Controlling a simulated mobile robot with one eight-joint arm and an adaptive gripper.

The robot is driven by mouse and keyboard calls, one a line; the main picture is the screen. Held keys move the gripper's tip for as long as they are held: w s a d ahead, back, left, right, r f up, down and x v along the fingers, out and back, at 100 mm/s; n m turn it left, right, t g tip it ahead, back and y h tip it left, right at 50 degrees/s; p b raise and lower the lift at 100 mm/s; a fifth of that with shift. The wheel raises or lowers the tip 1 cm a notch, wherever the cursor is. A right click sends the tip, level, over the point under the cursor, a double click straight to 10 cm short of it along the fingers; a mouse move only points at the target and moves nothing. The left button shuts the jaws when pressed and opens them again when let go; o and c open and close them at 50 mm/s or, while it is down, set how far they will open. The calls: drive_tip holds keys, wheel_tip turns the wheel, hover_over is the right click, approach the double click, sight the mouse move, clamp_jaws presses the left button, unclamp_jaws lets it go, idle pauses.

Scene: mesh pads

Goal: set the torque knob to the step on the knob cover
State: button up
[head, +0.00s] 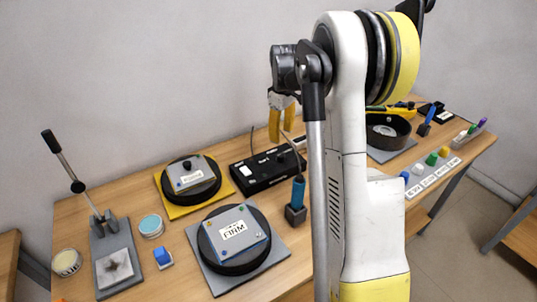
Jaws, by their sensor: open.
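A black control box (262,180) lies on the table behind the middle, with a pale patch at its left and a small dark knob (281,158) on top. I cannot read the knob's setting. My gripper (282,136) has yellow fingers, points down and is open above the back right of the box, apart from it. A grey plate with a label that seems to read FIRM (235,230) lies on a black round pad. A smaller plate with an unreadable label (190,179) lies on another round pad. I cannot tell which thing is the knob cover.
A blue-handled tool (298,189) stands in a dark block in front of the box. A black ring (388,130) and several colored pieces lie right, partly behind my arm.

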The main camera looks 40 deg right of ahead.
sight(281, 155)
wheel_tip(281, 155, down, 10)
drive_tip(key=b, duration=0.3)
drive_tip(key=shift+f, duration=0.1)
clamp_jaws()
